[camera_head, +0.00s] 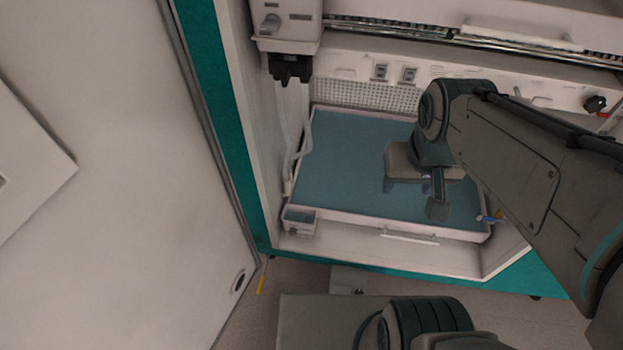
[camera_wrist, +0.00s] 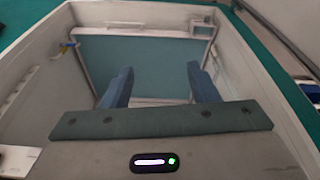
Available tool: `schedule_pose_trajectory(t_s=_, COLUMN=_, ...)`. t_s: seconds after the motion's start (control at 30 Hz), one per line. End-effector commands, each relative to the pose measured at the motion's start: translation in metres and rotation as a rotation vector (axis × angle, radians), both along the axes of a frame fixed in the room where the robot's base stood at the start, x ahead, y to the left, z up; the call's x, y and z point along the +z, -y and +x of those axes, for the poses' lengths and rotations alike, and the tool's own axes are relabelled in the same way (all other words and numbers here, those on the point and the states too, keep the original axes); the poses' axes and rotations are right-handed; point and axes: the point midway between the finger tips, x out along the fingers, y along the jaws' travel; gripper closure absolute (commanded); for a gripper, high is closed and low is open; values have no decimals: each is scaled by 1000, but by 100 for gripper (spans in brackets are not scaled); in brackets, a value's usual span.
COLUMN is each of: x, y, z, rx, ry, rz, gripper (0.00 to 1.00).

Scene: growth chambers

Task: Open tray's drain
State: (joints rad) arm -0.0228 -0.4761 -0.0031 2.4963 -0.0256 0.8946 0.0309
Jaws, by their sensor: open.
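The tray (camera_head: 345,214) is wide and shallow, with a white rim and a blue inside, and lies on the chamber floor. A small blue and yellow fitting (camera_head: 490,218), which looks like the drain valve, sits at the tray's front right corner. It also shows at the upper left of the wrist view (camera_wrist: 68,46). Whether it is open or shut is too small to tell. My gripper (camera_head: 420,186) hangs above the right part of the tray, left of and behind the fitting, touching nothing visible. In the wrist view its two fingers (camera_wrist: 159,70) are apart with nothing between them.
A small box (camera_head: 299,220) fills the tray's front left corner, with a pale hose (camera_head: 300,140) near it. A white handle (camera_head: 408,237) is at the tray's front. Chamber walls enclose the sides; a large open door (camera_head: 120,170) stands left.

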Motion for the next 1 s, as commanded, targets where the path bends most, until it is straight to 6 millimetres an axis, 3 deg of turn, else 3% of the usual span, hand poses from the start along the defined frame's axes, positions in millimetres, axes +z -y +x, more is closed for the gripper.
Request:
schedule_pose_trajectory(t_s=0.17, x=-47, y=-4, z=12, rx=120, ry=-123, rz=-94, gripper=46)
schedule_pose_trajectory(t_s=0.57, x=-178, y=-19, z=61, rx=508, ry=-448, rz=-503, gripper=46)
schedule_pose_trajectory(t_s=0.77, x=-246, y=-41, z=88, rx=719, ry=-554, rz=-750, gripper=46)
schedule_pose_trajectory(t_s=1.0, x=-334, y=-80, z=117, rx=973, ry=-623, rz=-1078, gripper=46)
